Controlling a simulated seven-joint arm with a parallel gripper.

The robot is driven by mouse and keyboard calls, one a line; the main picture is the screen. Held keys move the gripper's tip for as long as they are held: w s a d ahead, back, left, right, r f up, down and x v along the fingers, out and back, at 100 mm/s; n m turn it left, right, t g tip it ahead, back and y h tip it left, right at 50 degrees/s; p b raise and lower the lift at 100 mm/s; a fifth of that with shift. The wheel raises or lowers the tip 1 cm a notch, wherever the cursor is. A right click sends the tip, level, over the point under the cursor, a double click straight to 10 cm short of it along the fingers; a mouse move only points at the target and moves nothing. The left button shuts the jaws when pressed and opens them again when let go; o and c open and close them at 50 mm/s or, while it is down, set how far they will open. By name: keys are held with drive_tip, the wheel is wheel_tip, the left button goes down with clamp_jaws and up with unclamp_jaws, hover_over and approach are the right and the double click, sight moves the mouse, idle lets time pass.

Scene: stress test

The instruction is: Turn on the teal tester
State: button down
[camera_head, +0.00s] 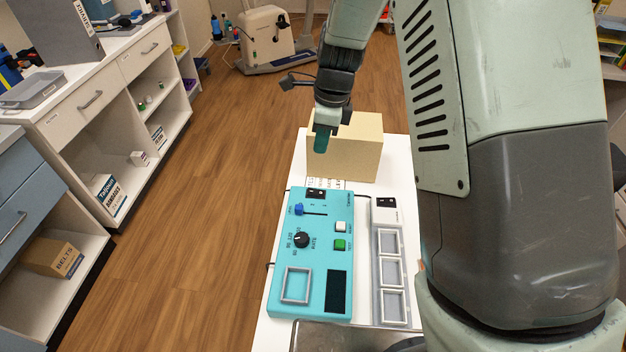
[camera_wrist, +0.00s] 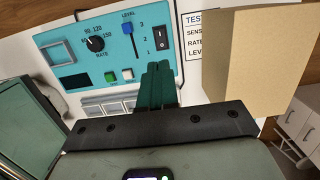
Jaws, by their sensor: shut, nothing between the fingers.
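The teal tester (camera_head: 318,262) lies on the white table, and it also shows in the wrist view (camera_wrist: 108,58). It has a black rocker switch (camera_head: 315,194) at its far end, a blue slider (camera_head: 299,209), a black rate knob (camera_head: 301,239), a white button (camera_head: 341,227) and a green button (camera_head: 340,245). Its display (camera_head: 335,292) is dark. The rocker shows near my fingertips in the wrist view (camera_wrist: 160,38). My gripper (camera_head: 322,142) is shut and empty, raised beyond the tester's far end; its green fingers also show in the wrist view (camera_wrist: 156,68).
A tan box (camera_head: 345,160) stands just beyond the tester, close to my gripper. A printed card (camera_wrist: 193,38) lies between them. A grey tray (camera_head: 376,300) with three square frames and its own black switch (camera_head: 386,202) lies right of the tester. Open floor (camera_head: 190,250) is left.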

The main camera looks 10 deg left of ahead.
sight(311, 191)
drive_tip(key=f, duration=0.4)
drive_tip(key=a+f, duration=0.1)
drive_tip(key=f, duration=0.4)
drive_tip(key=a+f, duration=0.1)
drive_tip(key=f, duration=0.4)
